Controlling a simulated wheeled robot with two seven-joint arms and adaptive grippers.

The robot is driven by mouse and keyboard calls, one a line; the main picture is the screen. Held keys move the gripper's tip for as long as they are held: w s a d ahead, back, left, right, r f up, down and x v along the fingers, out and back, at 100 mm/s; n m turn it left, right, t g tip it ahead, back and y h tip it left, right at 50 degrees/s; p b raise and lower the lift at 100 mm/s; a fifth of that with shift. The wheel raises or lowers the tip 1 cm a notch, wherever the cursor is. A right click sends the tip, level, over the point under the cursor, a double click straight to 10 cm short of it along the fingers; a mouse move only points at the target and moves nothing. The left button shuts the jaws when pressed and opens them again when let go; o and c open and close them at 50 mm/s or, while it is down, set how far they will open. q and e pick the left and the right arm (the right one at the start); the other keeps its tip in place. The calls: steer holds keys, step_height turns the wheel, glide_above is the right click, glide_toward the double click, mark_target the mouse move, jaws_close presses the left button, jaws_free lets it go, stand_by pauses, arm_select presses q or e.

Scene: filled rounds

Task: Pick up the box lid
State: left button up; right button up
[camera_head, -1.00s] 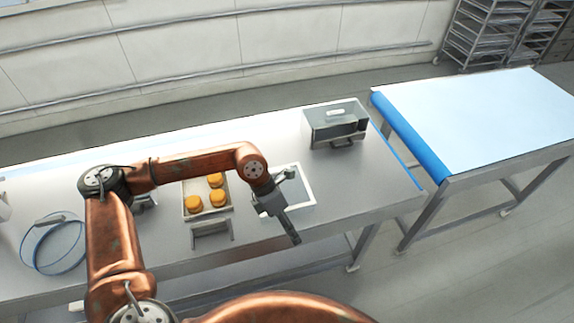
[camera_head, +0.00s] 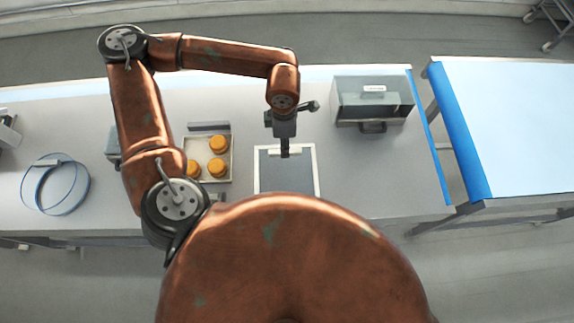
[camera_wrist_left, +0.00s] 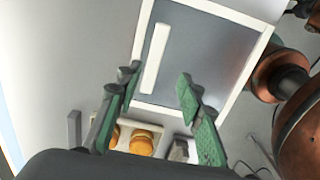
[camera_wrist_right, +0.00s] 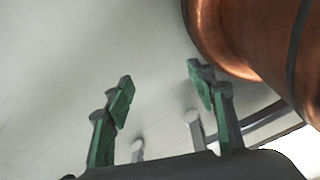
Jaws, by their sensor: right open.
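A flat grey panel with a white rim (camera_head: 264,180) lies on the table; it looks like the box lid. A raised white bar (camera_wrist_left: 155,58) runs along one side of it in the left wrist view. My left gripper (camera_head: 285,153) is over the panel's far part in the head view. In the left wrist view its green-padded fingers (camera_wrist_left: 157,92) are spread, with the bar in line between them and nothing held. Whether they touch the bar cannot be told. My right gripper (camera_wrist_right: 160,82) is open and empty above a plain pale surface, outside the head view.
A tray (camera_head: 208,180) with several orange rounds (camera_head: 218,144) stands left of the panel. A clear-sided box (camera_head: 373,100) with a front handle stands behind right. A blue hoop (camera_head: 86,185) lies at left. A blue-edged table (camera_head: 515,130) stands at right.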

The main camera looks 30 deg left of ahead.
arm_select(q)
steer(key=shift+a+f+p, duration=0.15)
steer(key=shift+f+p, duration=0.4)
steer(key=shift+f, duration=0.4)
steer(key=shift+w+f, duration=0.3)
steer(key=shift+f, duration=0.2)
steer(key=shift+w+f, duration=0.25)
steer(key=shift+f, duration=0.2)
steer(key=shift+w+f, duration=0.3)
steer(key=shift+f, duration=0.25)
steer(key=shift+s+a+f, duration=0.1)
steer(key=shift+s+f, duration=0.1)
steer(key=shift+s, duration=0.35)
steer(key=shift+w, duration=0.35)
steer(key=c, duration=0.4)
steer(key=shift+s, duration=0.25)
steer(key=c, duration=0.4)
steer(key=shift+w, duration=0.1)
jaws_close()
arm_select(e)
steer(key=shift+d+r, duration=0.15)
steer(key=shift+r, duration=0.8)
